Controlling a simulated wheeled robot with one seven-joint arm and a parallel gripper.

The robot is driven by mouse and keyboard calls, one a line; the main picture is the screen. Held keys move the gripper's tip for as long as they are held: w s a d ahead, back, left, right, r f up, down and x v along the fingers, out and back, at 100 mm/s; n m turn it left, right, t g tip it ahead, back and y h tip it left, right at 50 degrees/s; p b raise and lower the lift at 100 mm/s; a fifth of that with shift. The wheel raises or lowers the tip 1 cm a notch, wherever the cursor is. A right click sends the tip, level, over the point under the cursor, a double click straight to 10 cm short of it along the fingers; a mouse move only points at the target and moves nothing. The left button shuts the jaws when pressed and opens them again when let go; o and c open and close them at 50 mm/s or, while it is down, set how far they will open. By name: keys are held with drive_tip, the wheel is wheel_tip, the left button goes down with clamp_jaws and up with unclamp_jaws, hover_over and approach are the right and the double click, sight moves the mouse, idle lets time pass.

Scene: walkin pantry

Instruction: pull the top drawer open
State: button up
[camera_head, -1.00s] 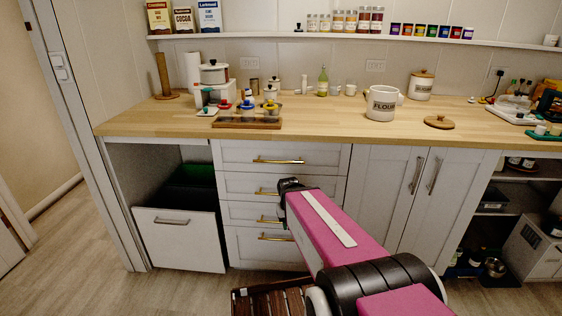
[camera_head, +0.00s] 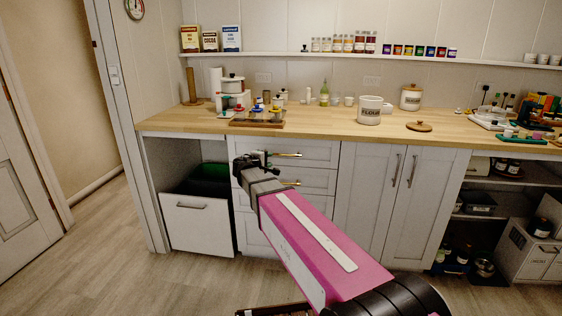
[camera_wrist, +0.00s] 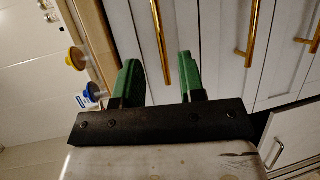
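The top drawer (camera_head: 318,152) is a white front under the wooden counter, flush with the drawers below. Its brass bar handle (camera_head: 285,154) shows partly beside my gripper (camera_head: 252,160), which covers the drawer's left part. In the wrist view the picture is turned, and the top handle (camera_wrist: 161,45) runs between the two green fingers of my gripper (camera_wrist: 160,78). The fingers are apart and the gripper is open. The handle appears ahead of or between the fingertips; I cannot tell its exact depth. No finger is clamped on it.
A second brass handle (camera_head: 290,183) lies just below, also seen in the wrist view (camera_wrist: 250,45). The wooden counter (camera_head: 310,128) overhangs the drawers. A pulled-out bin drawer (camera_head: 198,224) stands at the left. Closed cabinet doors (camera_head: 375,195) are to the right.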

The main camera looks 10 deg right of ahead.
drive_tip(key=x, duration=1)
drive_tip(key=shift+w+d, duration=0.2)
drive_tip(key=shift+w, duration=0.1)
clamp_jaws()
